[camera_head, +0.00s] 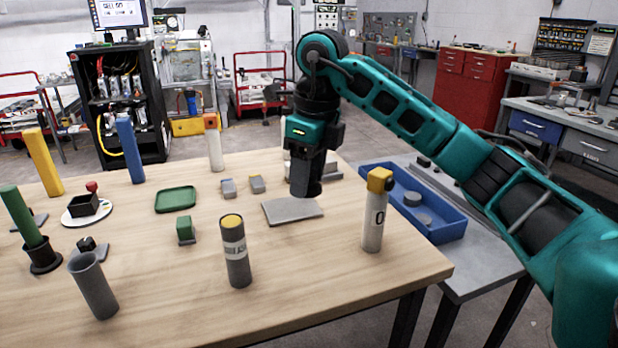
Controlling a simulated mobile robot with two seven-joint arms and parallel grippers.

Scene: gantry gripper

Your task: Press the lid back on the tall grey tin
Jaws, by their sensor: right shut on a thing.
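A tall dark grey tin (236,262) with a pale label band and a yellow top stands upright near the table's front middle. An open, empty-looking grey tube (95,288) leans slightly at the front left; I cannot tell which of the two is the tin meant. My right gripper (305,190) points down, just above or on a flat grey plate (291,210) at the table's back right. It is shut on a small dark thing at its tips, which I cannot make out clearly. It is apart from both grey cylinders. My left gripper is not in view.
A white canister (373,228) with a yellow cap stands at the right front. A blue tray (412,190) lies beyond the right edge. A green tray (176,199), a green block (185,232) and grey blocks are mid-table. Yellow, blue and green posts stand left. The front right tabletop is clear.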

